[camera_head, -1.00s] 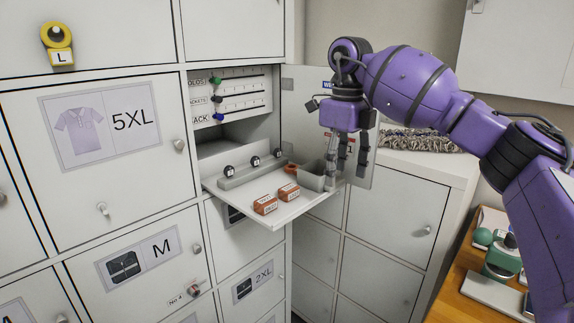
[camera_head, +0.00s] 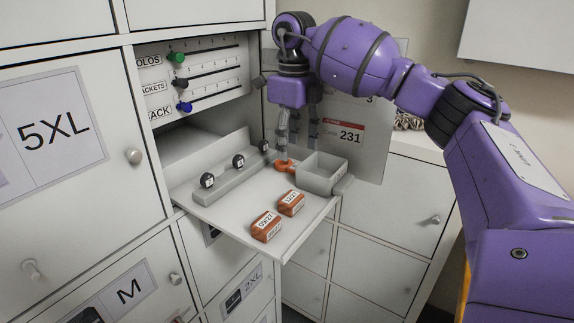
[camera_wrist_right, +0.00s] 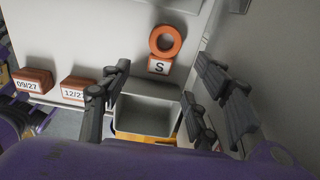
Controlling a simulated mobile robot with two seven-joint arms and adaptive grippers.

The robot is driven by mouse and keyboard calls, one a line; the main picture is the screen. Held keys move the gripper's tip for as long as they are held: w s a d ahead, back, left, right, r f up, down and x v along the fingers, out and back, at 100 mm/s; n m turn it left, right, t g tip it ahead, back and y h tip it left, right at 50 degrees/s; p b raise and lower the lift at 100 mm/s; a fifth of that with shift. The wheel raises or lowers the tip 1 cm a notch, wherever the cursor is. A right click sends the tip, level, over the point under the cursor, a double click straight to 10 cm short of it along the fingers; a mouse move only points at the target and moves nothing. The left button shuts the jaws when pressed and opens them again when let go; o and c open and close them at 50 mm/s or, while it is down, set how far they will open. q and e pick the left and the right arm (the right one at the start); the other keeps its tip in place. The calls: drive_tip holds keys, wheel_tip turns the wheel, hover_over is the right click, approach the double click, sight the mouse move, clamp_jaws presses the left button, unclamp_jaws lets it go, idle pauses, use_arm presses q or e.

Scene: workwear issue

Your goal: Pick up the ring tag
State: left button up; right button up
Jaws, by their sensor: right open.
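The orange ring tag (camera_head: 284,168) lies on the pull-out shelf, just left of a small grey bin. In the wrist view the ring tag (camera_wrist_right: 166,41) shows its round hole and a white label marked S, beyond the fingertips. My right gripper (camera_head: 284,148) points down at the ring tag, and its fingers partly cover it in the head view. Whether they touch cannot be told. In the wrist view the gripper (camera_wrist_right: 155,95) is open, its fingers spread either side of the bin's opening, with nothing between them. My left gripper is out of view.
The grey bin (camera_head: 332,166) stands at the shelf's right edge. Two orange dated blocks (camera_head: 267,226) (camera_head: 291,203) lie on the shelf (camera_head: 225,215). A grey bar with several black, white-labelled pieces (camera_head: 239,161) lies at the left. A cabinet panel rises behind the gripper.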

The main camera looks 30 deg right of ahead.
sight(292, 165)
wheel_tip(292, 165, down, 4)
drive_tip(key=shift+w+r+p, duration=0.15)
drive_tip(key=shift+p, duration=0.15)
drive_tip(key=shift+f, duration=0.4)
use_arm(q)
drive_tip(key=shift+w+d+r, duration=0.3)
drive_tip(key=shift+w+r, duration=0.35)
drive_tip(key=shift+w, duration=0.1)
use_arm(e)
drive_tip(key=c, duration=1)
